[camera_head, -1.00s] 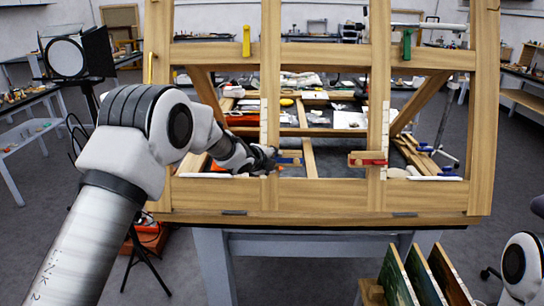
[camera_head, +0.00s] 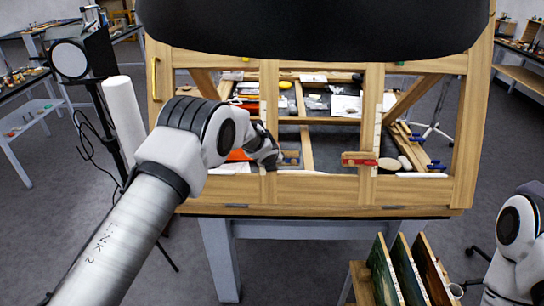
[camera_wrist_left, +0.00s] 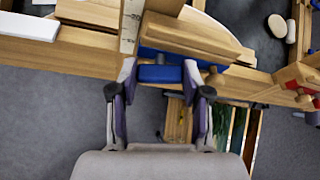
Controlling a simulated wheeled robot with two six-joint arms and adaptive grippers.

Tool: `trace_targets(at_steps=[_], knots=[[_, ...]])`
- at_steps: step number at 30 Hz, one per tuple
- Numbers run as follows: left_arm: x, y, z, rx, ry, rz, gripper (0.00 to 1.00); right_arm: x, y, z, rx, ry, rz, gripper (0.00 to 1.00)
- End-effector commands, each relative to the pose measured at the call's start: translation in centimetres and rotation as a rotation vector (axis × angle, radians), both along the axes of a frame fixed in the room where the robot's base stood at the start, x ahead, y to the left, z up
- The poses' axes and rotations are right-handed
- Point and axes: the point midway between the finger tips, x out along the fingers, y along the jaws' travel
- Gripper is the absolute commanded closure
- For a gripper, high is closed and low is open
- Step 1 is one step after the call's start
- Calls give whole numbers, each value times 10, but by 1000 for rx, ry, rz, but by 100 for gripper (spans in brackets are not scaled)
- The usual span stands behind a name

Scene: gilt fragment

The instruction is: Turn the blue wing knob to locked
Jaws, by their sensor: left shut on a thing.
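The blue wing knob (camera_wrist_left: 160,73) shows in the left wrist view, under a wooden block (camera_wrist_left: 185,38) on the frame's lower rail. My left gripper (camera_wrist_left: 158,68) has one finger on each side of the blue piece and is shut on it. In the head view my left gripper (camera_head: 275,160) is at the lower rail, beside the small wooden block (camera_head: 290,157). There the blue knob is mostly hidden by the gripper. I cannot read any locked mark. My right gripper is out of view; only part of my right arm shows at the right edge.
A similar red clamp (camera_head: 358,161) sits to the right on the wooden frame (camera_head: 330,190). It also shows in the wrist view (camera_wrist_left: 298,83). Panels in a rack (camera_head: 405,270) stand below at the right. A large dark shape (camera_head: 310,25) covers the head view's top.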

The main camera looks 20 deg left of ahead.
Motion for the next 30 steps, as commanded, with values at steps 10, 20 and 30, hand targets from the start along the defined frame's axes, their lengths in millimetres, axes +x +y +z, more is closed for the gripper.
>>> trace_targets(at_steps=[10, 20, 30], knots=[[1, -2, 0, 192, 53, -93, 87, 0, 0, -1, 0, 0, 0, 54], [0, -2, -1, 253, 73, -120, 87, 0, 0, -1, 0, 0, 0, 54], [0, -2, -1, 256, 73, -122, 87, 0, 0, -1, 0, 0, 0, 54]])
